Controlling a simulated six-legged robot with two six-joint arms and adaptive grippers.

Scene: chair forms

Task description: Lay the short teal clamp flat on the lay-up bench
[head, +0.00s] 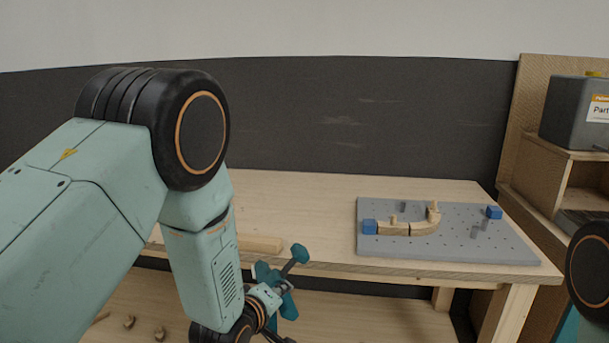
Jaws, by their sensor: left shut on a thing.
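The teal clamp (298,254) is in the head view, low and left of centre, tilted with one end pointing up and right. My left gripper (283,288) is shut on it, and the wrist and jaws hide part of the clamp. The clamp shows against the front edge of the lay-up bench (310,215), a pale wooden table. I cannot tell its exact distance from the edge. My right gripper is not in view; only part of that arm shows at the right edge.
A grey pegboard (480,250) with blue blocks (369,227) and a curved wooden form (395,229) covers the bench's right side. A pale wooden strip (260,243) lies near the front edge. The middle is clear. A grey parts bin (570,115) stands on shelving at right.

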